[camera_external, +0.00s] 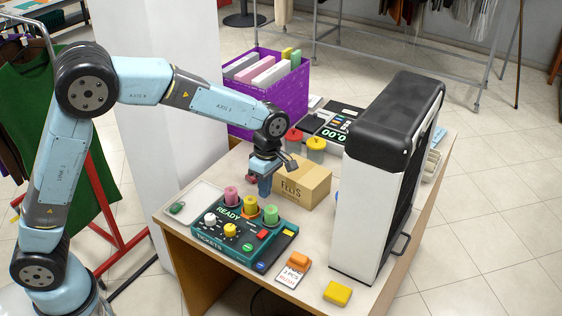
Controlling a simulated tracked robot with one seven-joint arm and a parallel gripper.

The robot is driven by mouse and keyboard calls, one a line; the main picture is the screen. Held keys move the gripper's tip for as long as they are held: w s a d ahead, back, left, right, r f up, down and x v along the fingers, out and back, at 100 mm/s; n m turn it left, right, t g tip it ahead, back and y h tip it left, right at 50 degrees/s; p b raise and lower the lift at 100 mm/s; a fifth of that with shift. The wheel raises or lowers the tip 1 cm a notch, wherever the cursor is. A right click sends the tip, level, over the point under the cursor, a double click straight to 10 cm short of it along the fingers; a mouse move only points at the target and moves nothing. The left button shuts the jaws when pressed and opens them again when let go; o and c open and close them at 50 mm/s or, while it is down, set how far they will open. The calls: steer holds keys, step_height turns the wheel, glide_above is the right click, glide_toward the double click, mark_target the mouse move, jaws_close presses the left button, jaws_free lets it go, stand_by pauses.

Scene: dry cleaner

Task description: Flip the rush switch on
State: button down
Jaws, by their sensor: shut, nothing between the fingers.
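My gripper (265,188) points down above the table, in front of the cardboard box and behind the teal ticket machine (213,249). It is shut and empty, apart from the machine's controls. The machine shows READY and TICKETS and carries a white knob (210,219), a yellow knob (230,229), a red button (262,234) and smaller coloured buttons. I cannot tell which control is the rush switch, or its position. A small white card (291,276), with lettering that seems to read 1 PCS and RUSH, lies right of the machine beside an orange block (300,260).
Pink, yellow and green spools stand along the machine's back. A cardboard box (302,184) stands behind my gripper. A tall black-and-white machine (375,190) blocks the right side. A yellow block (337,293) lies at the front edge. A purple crate (240,112) is at the back.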

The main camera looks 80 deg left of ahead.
mark_target(260, 234)
steer(key=shift+s+d+r, duration=0.1)
steer(key=shift+s+d, duration=0.35)
steer(key=shift+d, duration=0.05)
steer(key=f, duration=0.9)
steer(key=s+d+f, duration=0.1)
steer(key=f, duration=0.3)
steer(key=shift+d+f, duration=0.1)
steer(key=shift+f, duration=0.3)
steer(key=shift+s+f, duration=0.1)
steer(key=shift+s+f, duration=0.1)
